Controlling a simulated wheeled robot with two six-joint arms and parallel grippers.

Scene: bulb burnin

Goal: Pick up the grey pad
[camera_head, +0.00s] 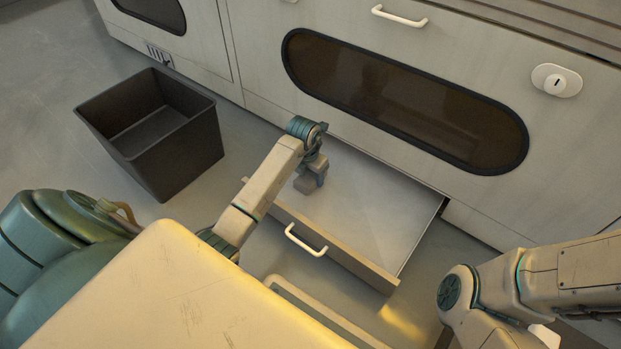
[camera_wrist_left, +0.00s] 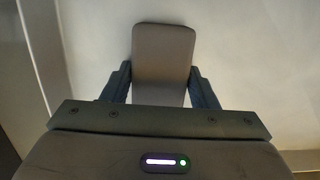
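The grey pad (camera_wrist_left: 163,62) is a rounded block in the left wrist view, between the two fingers of my left gripper (camera_wrist_left: 160,88). Both fingers lie against its sides with no gap that I can see. In the head view my left gripper (camera_head: 318,172) reaches down into the open drawer (camera_head: 372,212), and the pad (camera_head: 304,185) shows at its tip. I cannot tell whether the pad touches the drawer floor. My right arm is at the lower right of the head view; its gripper is not visible.
The pulled-out drawer has a white handle (camera_head: 306,241) on its front and is otherwise bare. A dark open bin (camera_head: 190,150) stands on the floor to the left. The cabinet front (camera_head: 250,60) with a dark oval window (camera_head: 400,98) rises behind the drawer.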

